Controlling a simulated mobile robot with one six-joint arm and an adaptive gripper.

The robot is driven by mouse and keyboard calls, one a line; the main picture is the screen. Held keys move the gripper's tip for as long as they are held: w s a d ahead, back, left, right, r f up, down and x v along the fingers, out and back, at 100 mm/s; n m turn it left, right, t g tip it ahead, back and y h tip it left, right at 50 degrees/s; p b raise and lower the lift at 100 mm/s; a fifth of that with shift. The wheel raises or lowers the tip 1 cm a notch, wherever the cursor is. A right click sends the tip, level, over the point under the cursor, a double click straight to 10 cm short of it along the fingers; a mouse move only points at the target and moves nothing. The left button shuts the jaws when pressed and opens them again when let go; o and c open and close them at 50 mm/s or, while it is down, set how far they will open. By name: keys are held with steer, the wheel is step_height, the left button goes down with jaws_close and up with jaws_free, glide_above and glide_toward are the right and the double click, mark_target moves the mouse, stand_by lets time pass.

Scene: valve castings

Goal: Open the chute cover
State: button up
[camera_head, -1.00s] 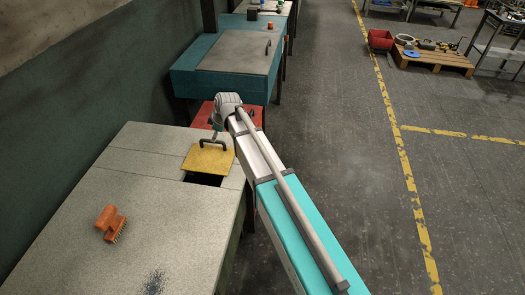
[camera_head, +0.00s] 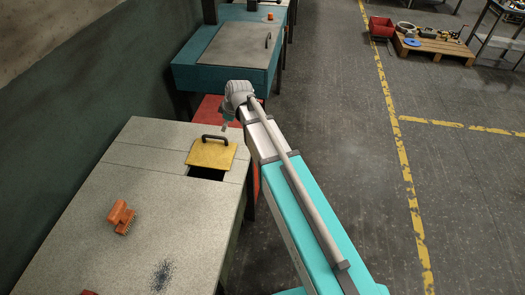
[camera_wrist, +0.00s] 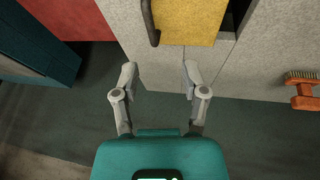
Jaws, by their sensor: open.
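The chute cover is a yellow plate (camera_head: 208,155) with a dark bar handle (camera_head: 215,138), lying on the grey bench top. A dark chute opening (camera_head: 206,173) shows along its near edge, so the cover lies shifted off at least part of it. In the wrist view the yellow plate (camera_wrist: 190,25), the handle (camera_wrist: 150,22) and a bit of the dark opening (camera_wrist: 238,14) are at the top edge. My gripper (camera_wrist: 160,70) is open and empty, its fingers apart from the handle. In the head view my gripper (camera_head: 227,122) is just beyond the handle, partly hidden by my wrist.
An orange brush (camera_head: 121,217) lies on the bench top (camera_head: 80,215) at left; it also shows in the wrist view (camera_wrist: 304,98). Dark powder (camera_head: 161,275) is near the front. A red surface (camera_head: 208,108) and a teal bench (camera_head: 185,75) stand behind.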

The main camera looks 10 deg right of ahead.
steer(key=s+d+f+m+g+h+b, duration=0.1)
steer(key=s+d+f+m, duration=0.1)
steer(key=s+d+m, duration=0.2)
steer(key=s+d+f+m+h+b, duration=0.1)
steer(key=s+d+f+m+b, duration=0.1)
steer(key=s+d+m, duration=0.2)
steer(key=shift+s+d+f+m+g, duration=0.35)
steer(key=shift+s+d, duration=1.25)
steer(key=shift+s, duration=0.8)
steer(key=shift+r, duration=0.1)
step_height(320, 180, up, 5)
steer(key=n+t+y+p, duration=0.2)
steer(key=n+p, duration=0.2)
steer(key=n, duration=0.6)
glide_above(215, 137)
steer(key=s+d, duration=0.4)
steer(key=shift+d, duration=0.15)
steer(key=shift+m+b, duration=0.25)
steer(key=shift+b, duration=0.05)
steer(key=b+x, duration=1.2)
steer(key=x, duration=0.1)
steer(key=shift+w+a+f, duration=0.1)
steer(key=shift+a+f, duration=0.2)
